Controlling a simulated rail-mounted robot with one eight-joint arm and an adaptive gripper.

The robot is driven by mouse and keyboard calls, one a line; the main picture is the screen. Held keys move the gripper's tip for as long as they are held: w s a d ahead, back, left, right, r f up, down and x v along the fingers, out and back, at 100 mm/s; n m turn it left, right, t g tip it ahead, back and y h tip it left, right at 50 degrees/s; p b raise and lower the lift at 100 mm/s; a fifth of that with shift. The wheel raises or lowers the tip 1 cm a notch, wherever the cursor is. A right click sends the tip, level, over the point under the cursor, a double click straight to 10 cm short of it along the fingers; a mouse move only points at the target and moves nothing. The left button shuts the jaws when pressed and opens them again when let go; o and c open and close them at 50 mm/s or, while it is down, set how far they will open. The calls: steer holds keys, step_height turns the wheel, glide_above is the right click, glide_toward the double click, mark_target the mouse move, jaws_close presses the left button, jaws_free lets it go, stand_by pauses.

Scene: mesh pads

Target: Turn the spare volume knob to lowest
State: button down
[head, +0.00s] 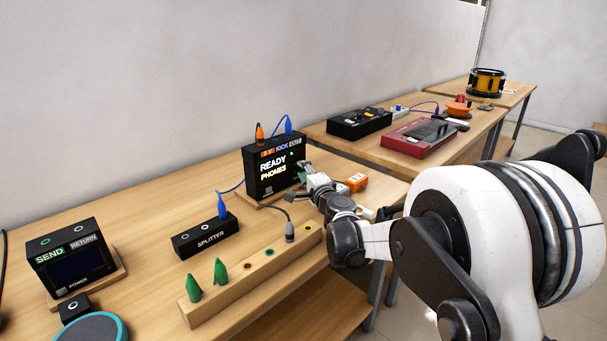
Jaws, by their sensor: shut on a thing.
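The black box (265,172) with the lit words READY and PHONES stands upright on the wooden table. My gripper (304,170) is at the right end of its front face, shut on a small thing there. That is where the spare volume knob appears to be, but my fingers hide it. I cannot make out the knob's pointer or its setting.
A black splitter box (205,239), a wooden block (205,307) with green plugs, and a send/return box (80,258) stand on the near table (150,222). An orange item (356,182) lies right of my gripper. A blue cable runs to the splitter. Further tables hold a red device (420,136).

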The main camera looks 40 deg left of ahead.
steer(key=shift+n, duration=0.7)
steer(key=c, duration=1.5)
jaws_free()
steer(key=shift+c, duration=0.2)
steer(key=shift+d, duration=0.1)
steer(key=shift+f+v, duration=0.2)
steer(key=shift+v, duration=3.5)
